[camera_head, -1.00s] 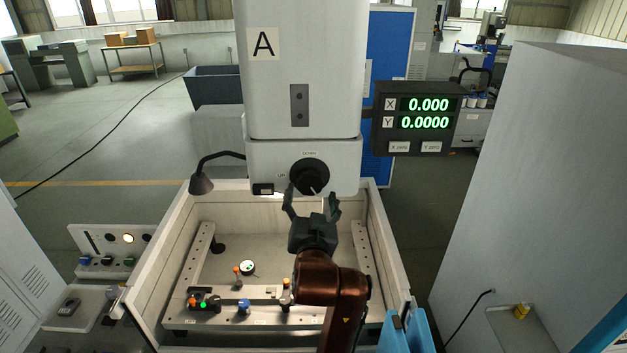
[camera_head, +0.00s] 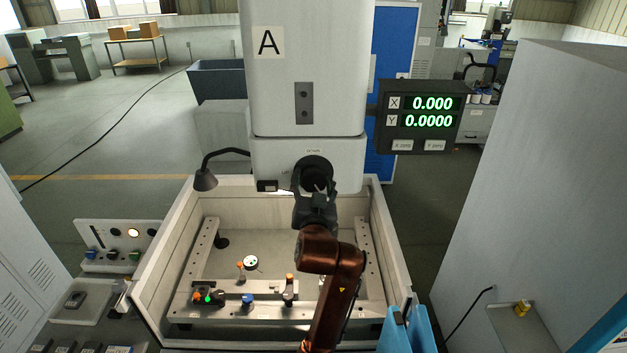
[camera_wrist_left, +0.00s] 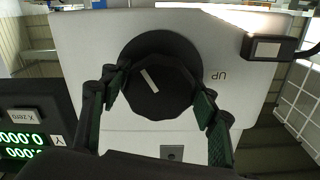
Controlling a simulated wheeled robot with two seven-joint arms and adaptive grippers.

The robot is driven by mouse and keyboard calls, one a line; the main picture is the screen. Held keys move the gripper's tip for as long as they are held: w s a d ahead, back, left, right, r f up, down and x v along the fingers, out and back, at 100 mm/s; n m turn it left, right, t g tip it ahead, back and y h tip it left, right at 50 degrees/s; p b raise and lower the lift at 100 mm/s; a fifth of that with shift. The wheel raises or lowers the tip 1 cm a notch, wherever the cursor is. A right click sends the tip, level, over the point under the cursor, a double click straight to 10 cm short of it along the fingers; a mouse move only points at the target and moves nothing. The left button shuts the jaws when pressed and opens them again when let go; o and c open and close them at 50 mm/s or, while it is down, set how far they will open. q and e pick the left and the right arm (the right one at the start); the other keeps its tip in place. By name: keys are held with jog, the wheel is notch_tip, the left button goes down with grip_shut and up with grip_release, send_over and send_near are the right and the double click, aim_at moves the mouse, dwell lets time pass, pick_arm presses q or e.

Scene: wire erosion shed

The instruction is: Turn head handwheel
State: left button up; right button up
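The head handwheel (camera_head: 313,168) is a round black knob on the front of the light grey machine head (camera_head: 305,70) marked A. The wrist view shows the handwheel (camera_wrist_left: 158,80) face on, with a short slanted white mark and the word UP beside it. My left gripper (camera_head: 315,190) is up at the handwheel and partly hides it in the head view. In the wrist view the fingers of my left gripper (camera_wrist_left: 158,105) stand one on each side of the knob, spread and close to its rim. Firm contact cannot be made out. My right gripper is out of view.
A small lamp (camera_head: 206,180) is at the left. Below lies the open tank (camera_head: 160,255) with fixtures. A tall grey cabinet (camera_head: 530,180) stands at the right.

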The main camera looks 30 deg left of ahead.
pick_arm(q)
jog(key=c, duration=0.7)
jog(key=shift+r+p, duration=0.15)
jog(key=shift+p, duration=0.35)
jog(key=m+p, duration=0.2)
jog(key=p, duration=0.1)
jog(key=shift+m, duration=0.4)
jog(key=shift+m+p, duration=0.5)
jog(key=shift+m, duration=0.1)
jog(key=o, duration=1.2)
jog(key=shift+c, duration=0.2)
